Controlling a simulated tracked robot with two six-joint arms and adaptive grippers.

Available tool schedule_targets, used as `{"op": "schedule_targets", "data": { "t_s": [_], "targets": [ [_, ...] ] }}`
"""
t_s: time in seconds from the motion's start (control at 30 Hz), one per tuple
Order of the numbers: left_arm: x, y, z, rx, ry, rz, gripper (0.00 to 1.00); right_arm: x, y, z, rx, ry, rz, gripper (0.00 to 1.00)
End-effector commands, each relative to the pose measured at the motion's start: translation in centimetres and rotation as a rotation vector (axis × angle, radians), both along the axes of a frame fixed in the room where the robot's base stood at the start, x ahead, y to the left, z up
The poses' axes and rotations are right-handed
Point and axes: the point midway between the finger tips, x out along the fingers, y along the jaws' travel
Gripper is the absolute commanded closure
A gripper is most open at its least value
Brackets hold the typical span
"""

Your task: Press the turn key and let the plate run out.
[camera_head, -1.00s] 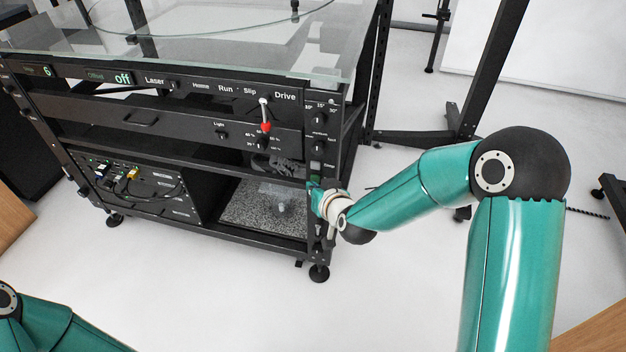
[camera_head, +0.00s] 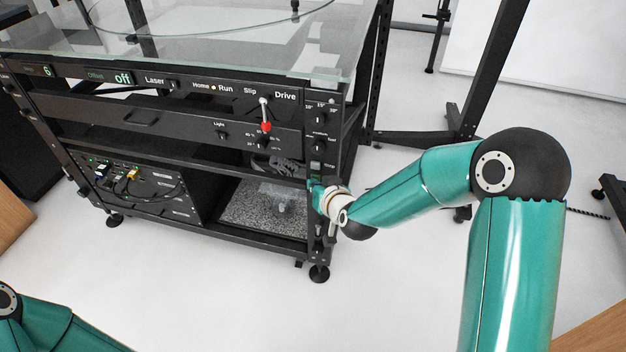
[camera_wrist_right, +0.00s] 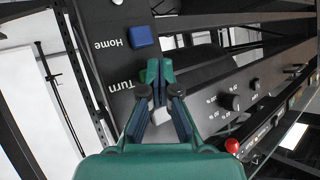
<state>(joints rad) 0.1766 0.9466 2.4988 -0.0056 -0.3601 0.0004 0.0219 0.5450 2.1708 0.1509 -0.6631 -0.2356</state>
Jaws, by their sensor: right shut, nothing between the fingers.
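The turn key (camera_wrist_right: 146,76) is green and sits beside the label "Turn" in the right wrist view, mostly hidden behind my fingertips. My right gripper (camera_wrist_right: 159,78) is shut and empty, its tips at the key; whether they touch it I cannot tell. In the head view my right gripper (camera_head: 316,190) is at the front right post of the rack, small and partly hidden by its wrist. The round plate (camera_head: 215,32) shows only as a curved edge at the top of the head view. My left gripper is out of view.
A blue Home key (camera_wrist_right: 141,37) sits near the turn key. The black rack (camera_head: 200,130) has a drive lever with a red knob (camera_head: 266,126) and several dials. A small lamp (camera_head: 213,87) between "Home" and "Run" looks lit. The floor (camera_head: 400,280) is clear in front.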

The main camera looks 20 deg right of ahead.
Motion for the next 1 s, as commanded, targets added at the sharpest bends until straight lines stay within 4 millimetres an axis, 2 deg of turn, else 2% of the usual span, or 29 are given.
{"op": "schedule_targets", "data": {
  "t_s": [0.43, 0.83, 1.0],
  "targets": [
    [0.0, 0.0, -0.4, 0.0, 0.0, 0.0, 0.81, -1.4, 0.9, 0.0, 0.0, -0.001, 0.0, 1.0],
    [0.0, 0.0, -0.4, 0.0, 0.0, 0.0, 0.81, -1.6, 1.1, 0.0, 0.0, -0.001, 0.0, 1.0],
    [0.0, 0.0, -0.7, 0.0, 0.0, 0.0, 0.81, -2.6, 1.8, -0.1, 0.001, 0.001, 0.001, 1.0]
  ]
}}
